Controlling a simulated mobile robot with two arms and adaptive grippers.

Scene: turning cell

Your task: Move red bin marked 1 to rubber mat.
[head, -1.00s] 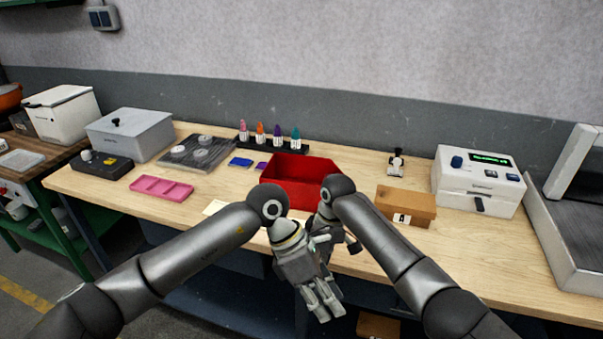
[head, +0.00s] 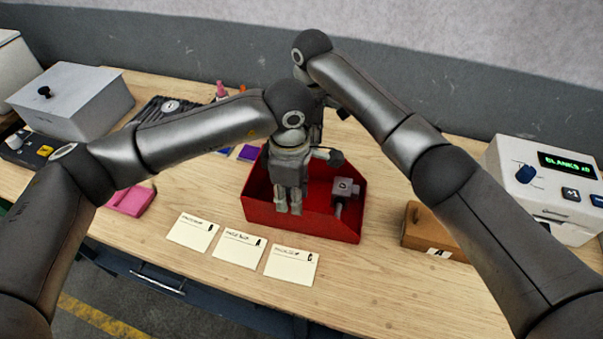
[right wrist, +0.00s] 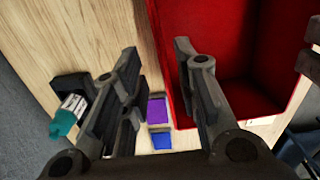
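The red bin (head: 318,226) stands on the wooden bench in the middle of the head view; no number shows on it. It fills the right of the right wrist view (right wrist: 232,50). My left gripper (head: 289,210) points down at the bin's front part, its fingers overlapping the front wall; their gap is unclear. My right gripper (right wrist: 160,80) is open, one finger inside the bin and one outside, with the far wall between them. In the head view it is mostly hidden behind my left arm.
A grey block-shaped part (head: 345,188) shows over the bin's right side. Three paper cards (head: 238,248) lie in front. A brown box (head: 432,232) and a white counter unit (head: 540,185) stand right. A pink tray (head: 130,200) and grey lidded box (head: 75,105) are left.

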